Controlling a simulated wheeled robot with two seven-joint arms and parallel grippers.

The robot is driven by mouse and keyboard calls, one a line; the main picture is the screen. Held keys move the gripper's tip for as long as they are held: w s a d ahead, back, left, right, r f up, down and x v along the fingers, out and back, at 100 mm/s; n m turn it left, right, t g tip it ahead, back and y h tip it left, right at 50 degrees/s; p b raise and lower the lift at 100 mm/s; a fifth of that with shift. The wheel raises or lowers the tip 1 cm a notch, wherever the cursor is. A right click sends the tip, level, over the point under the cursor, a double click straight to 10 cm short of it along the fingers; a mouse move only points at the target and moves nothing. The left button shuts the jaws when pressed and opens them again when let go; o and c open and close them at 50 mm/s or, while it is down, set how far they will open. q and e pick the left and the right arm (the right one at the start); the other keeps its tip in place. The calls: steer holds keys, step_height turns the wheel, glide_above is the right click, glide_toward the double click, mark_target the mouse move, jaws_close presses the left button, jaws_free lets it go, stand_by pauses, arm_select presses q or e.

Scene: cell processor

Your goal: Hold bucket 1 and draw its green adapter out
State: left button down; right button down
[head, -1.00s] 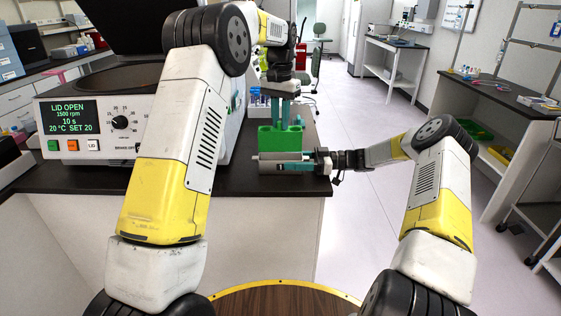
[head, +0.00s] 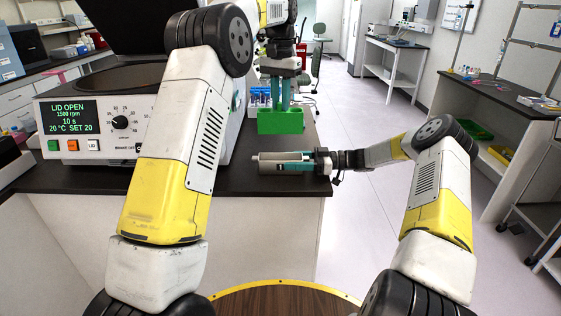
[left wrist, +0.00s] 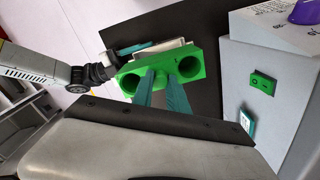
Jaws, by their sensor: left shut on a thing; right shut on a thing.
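The green adapter (head: 281,123) hangs upright from my left gripper (head: 281,106), whose teal fingers are shut on its middle. In the left wrist view the adapter (left wrist: 191,67) shows round open holes on either side of the fingers. Bucket 1 (head: 268,157), a grey metal holder, is at the bench's front right corner. My right gripper (head: 293,167) is shut on its near side, coming from the right. A strip of dark bench shows between the adapter's bottom and the bucket's top, so they look apart. The bucket's inside is hidden.
The centrifuge (head: 130,125) stands to the left with its lid open and its display lit. Blue-capped tubes (head: 258,94) stand behind the adapter. The black bench (head: 230,182) is bare in front, and its right edge lies close to my right gripper.

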steer(key=c, duration=0.5)
jaws_free()
